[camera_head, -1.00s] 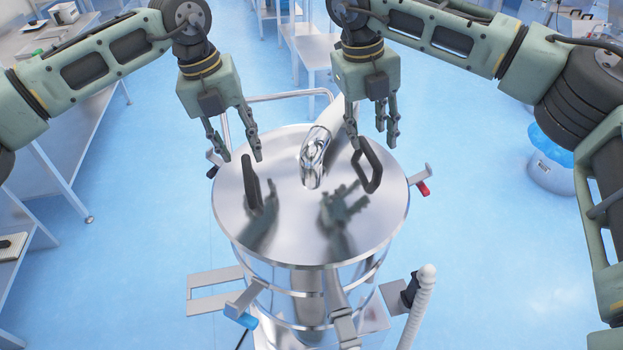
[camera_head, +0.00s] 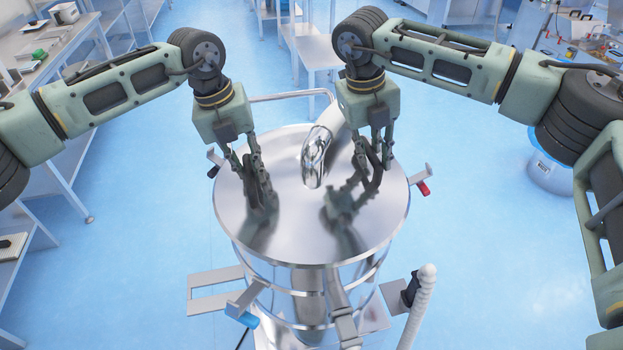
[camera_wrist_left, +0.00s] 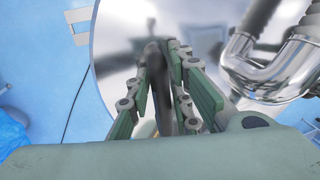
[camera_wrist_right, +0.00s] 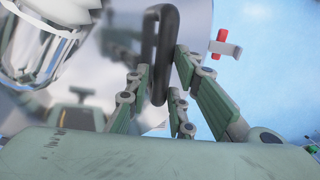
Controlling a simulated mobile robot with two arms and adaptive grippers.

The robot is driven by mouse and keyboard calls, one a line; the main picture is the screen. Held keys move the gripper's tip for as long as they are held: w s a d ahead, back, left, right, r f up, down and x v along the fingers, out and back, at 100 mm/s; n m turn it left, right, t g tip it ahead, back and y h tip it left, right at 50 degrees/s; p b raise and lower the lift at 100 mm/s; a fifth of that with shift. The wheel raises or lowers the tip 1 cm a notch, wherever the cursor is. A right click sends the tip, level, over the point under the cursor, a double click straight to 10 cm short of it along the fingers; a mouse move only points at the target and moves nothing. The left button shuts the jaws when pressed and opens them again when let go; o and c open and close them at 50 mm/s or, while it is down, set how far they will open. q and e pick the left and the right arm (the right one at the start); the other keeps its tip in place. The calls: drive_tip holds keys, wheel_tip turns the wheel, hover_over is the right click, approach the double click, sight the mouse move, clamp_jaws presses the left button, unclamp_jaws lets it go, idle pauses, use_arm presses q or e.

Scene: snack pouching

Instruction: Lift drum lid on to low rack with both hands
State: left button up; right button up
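The round, shiny drum lid (camera_head: 300,235) lies on the steel drum (camera_head: 275,300), with two dark upright loop handles. My left gripper (camera_head: 260,188) is down at the left handle. In the left wrist view this handle (camera_wrist_left: 156,85) stands between the open fingers, closer to the right-hand ones. My right gripper (camera_head: 374,160) is down at the right handle (camera_head: 375,178), partly hiding it. In the right wrist view the right handle (camera_wrist_right: 160,45) stands between the spread fingers, with gaps on both sides. Both grippers are reflected in the lid.
A bent metal pipe (camera_head: 318,150) rises at the lid's back middle, between the handles. Clamps with a red grip (camera_head: 423,188) and a blue grip (camera_head: 242,316) stick out around the drum. Steel tables (camera_head: 50,130) stand at left; a low table (camera_head: 312,52) stands behind.

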use_arm(q)
clamp_jaws()
use_arm(e)
clamp_jaws()
use_arm(q)
drive_tip(key=shift+d, duration=0.1)
use_arm(e)
drive_tip(key=shift+a, duration=0.1)
